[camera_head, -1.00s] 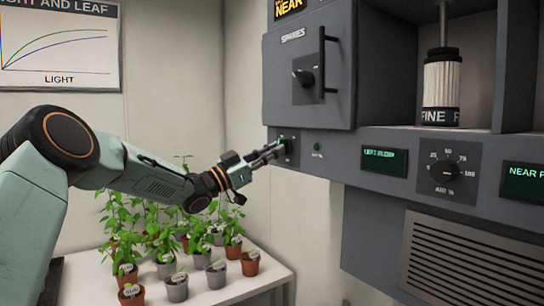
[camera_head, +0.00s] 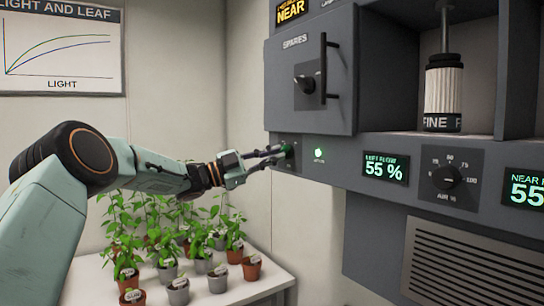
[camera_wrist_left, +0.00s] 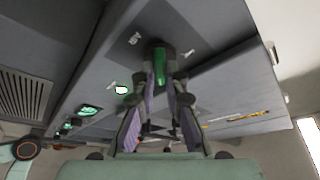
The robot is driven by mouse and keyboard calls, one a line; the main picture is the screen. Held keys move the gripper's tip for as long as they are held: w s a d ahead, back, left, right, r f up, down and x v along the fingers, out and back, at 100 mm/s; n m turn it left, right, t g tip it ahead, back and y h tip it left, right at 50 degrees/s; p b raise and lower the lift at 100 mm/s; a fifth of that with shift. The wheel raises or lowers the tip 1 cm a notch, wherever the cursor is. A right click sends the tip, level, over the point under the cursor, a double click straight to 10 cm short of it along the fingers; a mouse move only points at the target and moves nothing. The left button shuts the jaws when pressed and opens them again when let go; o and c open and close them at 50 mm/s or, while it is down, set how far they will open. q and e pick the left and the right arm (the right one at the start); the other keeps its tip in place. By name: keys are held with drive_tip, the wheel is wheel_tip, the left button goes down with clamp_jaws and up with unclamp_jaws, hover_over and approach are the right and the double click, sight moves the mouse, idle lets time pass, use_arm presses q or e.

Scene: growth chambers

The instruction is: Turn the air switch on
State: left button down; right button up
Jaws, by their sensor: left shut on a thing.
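The air switch (camera_head: 289,150) is a small green-topped knob on a dark plate at the left end of the grey panel. In the left wrist view the green switch (camera_wrist_left: 160,62) stands between the fingertips. My left gripper (camera_head: 279,153) reaches it from the left and is shut on it; the fingers partly hide it in the head view. The left gripper (camera_wrist_left: 164,84) also shows in the wrist view. A green lamp (camera_head: 319,154) right of the switch is lit. My right gripper is not in view.
The left display (camera_head: 385,168) reads 55 %, and another lit display (camera_head: 526,188) is cut off at the right. An air dial (camera_head: 446,177) sits between them. A spares door (camera_head: 311,85) is above the switch. Potted plants stand on a white table (camera_head: 235,293) below my arm.

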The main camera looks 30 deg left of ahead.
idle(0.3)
use_arm(q)
drive_tip(key=c, duration=1.4)
unclamp_jaws()
drive_tip(key=shift+w, duration=0.1)
drive_tip(key=v, duration=1.2)
